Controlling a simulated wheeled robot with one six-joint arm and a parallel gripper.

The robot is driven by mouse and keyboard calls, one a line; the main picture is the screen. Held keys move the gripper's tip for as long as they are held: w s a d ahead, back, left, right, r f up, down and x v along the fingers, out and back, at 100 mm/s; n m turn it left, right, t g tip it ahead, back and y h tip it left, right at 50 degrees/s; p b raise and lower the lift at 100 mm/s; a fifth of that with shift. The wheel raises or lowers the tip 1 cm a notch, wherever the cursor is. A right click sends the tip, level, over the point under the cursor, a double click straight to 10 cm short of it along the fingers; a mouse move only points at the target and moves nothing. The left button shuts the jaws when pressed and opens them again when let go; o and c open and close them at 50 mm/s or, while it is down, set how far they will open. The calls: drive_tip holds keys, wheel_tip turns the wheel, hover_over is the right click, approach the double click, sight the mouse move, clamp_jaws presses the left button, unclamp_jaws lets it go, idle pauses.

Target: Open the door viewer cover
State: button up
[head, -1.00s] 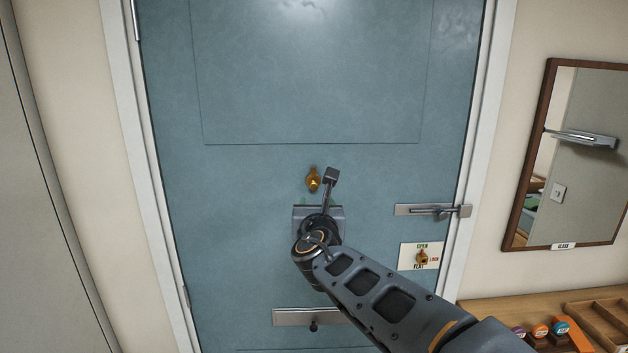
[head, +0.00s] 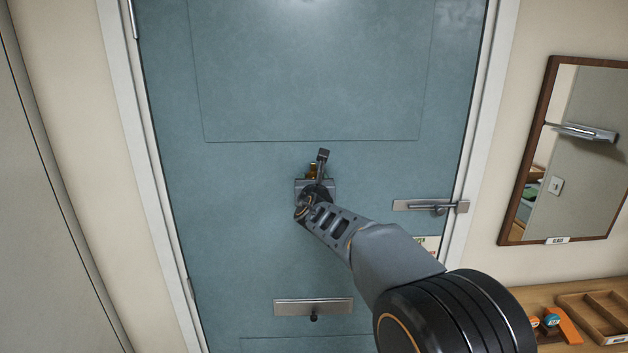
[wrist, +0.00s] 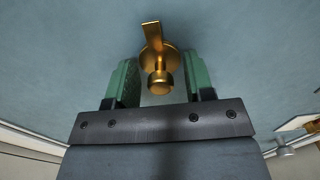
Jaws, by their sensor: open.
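The brass door viewer cover (wrist: 158,62) is on the blue door (wrist: 60,60). In the wrist view it shows a round plate with a tab sticking up and a knob in front. My gripper (wrist: 158,82) is open, with one green finger on each side of the knob. I see a gap on both sides, so the fingers do not seem to touch it. In the head view a small part of the brass cover (head: 312,171) shows just above my gripper body (head: 315,188), which hides the rest.
A bolt (head: 430,206) is on the door's right edge, and a letter plate (head: 313,307) is below my arm. A label plate (head: 428,245) is partly hidden by my arm. A mirror (head: 567,150) hangs at right above a wooden shelf (head: 540,295) with a tray.

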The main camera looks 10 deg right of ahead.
sight(300, 165)
drive_tip(key=shift+c, duration=0.2)
drive_tip(key=c, duration=0.5)
drive_tip(key=shift+w+f, duration=0.1)
drive_tip(key=m+b, duration=0.1)
drive_tip(key=a+m+b, duration=0.1)
drive_tip(key=b, duration=0.1)
drive_tip(key=shift+f+m, duration=0.15)
drive_tip(key=shift+m, duration=0.15)
drive_tip(key=m+b, duration=0.2)
drive_tip(key=m, duration=0.1)
drive_tip(key=a+r+m+b, duration=0.1)
drive_tip(key=m+b, duration=0.1)
drive_tip(key=m, duration=0.1)
drive_tip(key=a+r+m+b, duration=0.1)
drive_tip(key=m+b, duration=0.1)
drive_tip(key=m, duration=0.2)
drive_tip(key=shift+w+a+r+b, duration=0.1)
drive_tip(key=shift+w+b, duration=0.15)
drive_tip(key=shift+b, duration=0.15)
drive_tip(key=shift+a+r+m+b, duration=0.1)
drive_tip(key=shift+r+m+b, duration=0.2)
drive_tip(key=shift+m, duration=0.5)
drive_tip(key=shift+a+r+m+b, duration=0.1)
drive_tip(key=shift+r+m+b, duration=0.2)
drive_tip(key=shift+m, duration=0.5)
drive_tip(key=shift+r+m+b, duration=0.2)
drive_tip(key=shift+m+b, duration=0.1)
drive_tip(key=shift+m, duration=0.5)
drive_tip(key=shift+r, duration=0.1)
